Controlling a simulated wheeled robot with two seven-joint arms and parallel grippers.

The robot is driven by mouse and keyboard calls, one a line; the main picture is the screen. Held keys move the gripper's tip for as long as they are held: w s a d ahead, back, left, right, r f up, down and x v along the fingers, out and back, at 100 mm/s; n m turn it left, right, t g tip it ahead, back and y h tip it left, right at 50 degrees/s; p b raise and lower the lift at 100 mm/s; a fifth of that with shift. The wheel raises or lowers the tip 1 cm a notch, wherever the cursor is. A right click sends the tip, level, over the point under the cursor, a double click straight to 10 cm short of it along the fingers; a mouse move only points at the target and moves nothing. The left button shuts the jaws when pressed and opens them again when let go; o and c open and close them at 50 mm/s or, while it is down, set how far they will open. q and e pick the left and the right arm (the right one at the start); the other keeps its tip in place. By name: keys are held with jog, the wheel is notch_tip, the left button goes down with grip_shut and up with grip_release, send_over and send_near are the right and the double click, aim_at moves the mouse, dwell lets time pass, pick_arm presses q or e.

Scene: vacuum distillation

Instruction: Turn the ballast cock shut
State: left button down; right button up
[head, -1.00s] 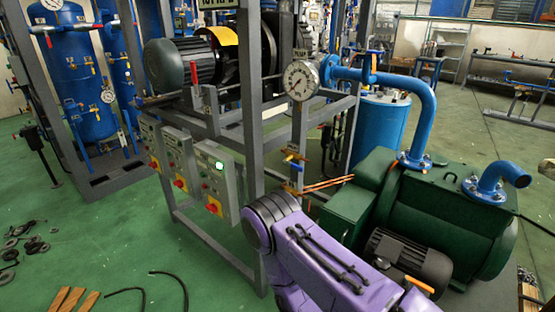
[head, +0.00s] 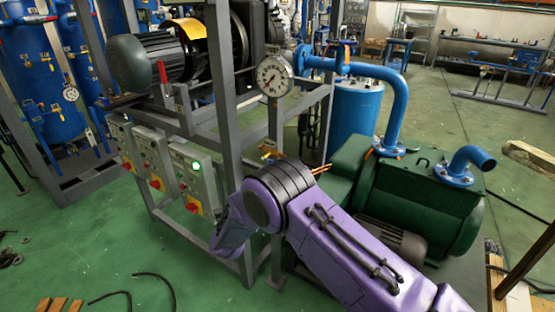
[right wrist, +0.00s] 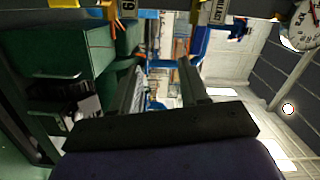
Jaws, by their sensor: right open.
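A small brass valve (head: 268,152) sits below the round gauge (head: 273,75) on the grey frame; my purple right arm partly hides the area under it. In the right wrist view, brass-yellow fittings (right wrist: 105,9) and small lettered tags (right wrist: 128,9) show at the top edge, cut off. I cannot tell for certain which fitting is the ballast cock. My right gripper (right wrist: 160,72) is open, with nothing between its two dark fingers, and the fittings lie apart from the fingertips. In the head view it is hidden behind my arm. My left gripper is not in view.
The green pump (head: 440,205) with blue pipes (head: 398,100) stands right of the frame. Control boxes (head: 192,180) with red knobs hang on the frame's left side. A motor (head: 140,62) sits above them.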

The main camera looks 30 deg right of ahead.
notch_tip(320, 180, up, 6)
jog(key=w+m+g+h, duration=0.1)
jog(key=w+m+g, duration=0.1)
jog(key=m, duration=0.3)
jog(key=p+x, duration=0.2)
jog(key=x, duration=0.8)
jog(key=shift+w+a+p, duration=0.1)
jog(key=shift+w+p, duration=0.05)
jog(key=shift+p, duration=0.2)
grip_shut()
